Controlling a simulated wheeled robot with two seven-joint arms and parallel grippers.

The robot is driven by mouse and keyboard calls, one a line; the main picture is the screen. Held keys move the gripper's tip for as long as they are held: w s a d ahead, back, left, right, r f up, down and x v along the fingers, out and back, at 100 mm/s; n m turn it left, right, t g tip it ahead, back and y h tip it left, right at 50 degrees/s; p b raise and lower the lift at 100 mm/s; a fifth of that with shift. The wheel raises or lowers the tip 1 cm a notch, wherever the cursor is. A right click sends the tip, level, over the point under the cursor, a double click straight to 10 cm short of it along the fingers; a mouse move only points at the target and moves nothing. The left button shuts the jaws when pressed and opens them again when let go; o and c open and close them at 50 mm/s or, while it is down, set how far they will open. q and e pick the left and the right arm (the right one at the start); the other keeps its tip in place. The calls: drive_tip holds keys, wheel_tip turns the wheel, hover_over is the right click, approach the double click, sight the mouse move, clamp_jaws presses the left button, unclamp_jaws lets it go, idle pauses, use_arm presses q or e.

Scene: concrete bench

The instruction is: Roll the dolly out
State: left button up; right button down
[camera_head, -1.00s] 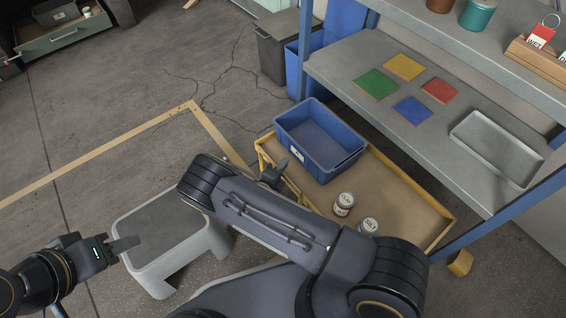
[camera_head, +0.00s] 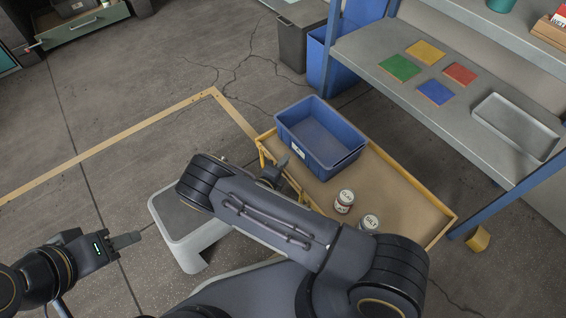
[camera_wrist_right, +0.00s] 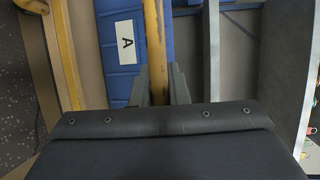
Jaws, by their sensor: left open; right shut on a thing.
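The dolly (camera_head: 400,188) is a low tan deck with a yellow rim, partly beside and below the shelf in the head view. A blue bin (camera_head: 318,140) stands at its far end, with two labelled cans (camera_head: 343,201) (camera_head: 368,223) nearer. My right gripper (camera_head: 277,172) is at the dolly's left end, largely hidden by its arm. In the right wrist view, my right gripper (camera_wrist_right: 158,82) is shut around the dolly's yellow bar (camera_wrist_right: 154,40), in front of the blue bin's "A" label (camera_wrist_right: 125,42). My left gripper (camera_head: 126,240) is open and empty, left of the dolly.
A grey step stool (camera_head: 192,245) stands left of the dolly, close to my right arm. The shelf unit (camera_head: 440,110) with coloured tiles and a tray is on the right. Grey and blue waste bins stand behind.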

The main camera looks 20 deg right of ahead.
drive_tip(key=c, duration=1.4)
unclamp_jaws()
drive_tip(key=p+v, duration=0.2)
drive_tip(key=v, duration=0.5)
drive_tip(key=shift+s+a, duration=0.25)
drive_tip(key=shift+a+r, duration=0.1)
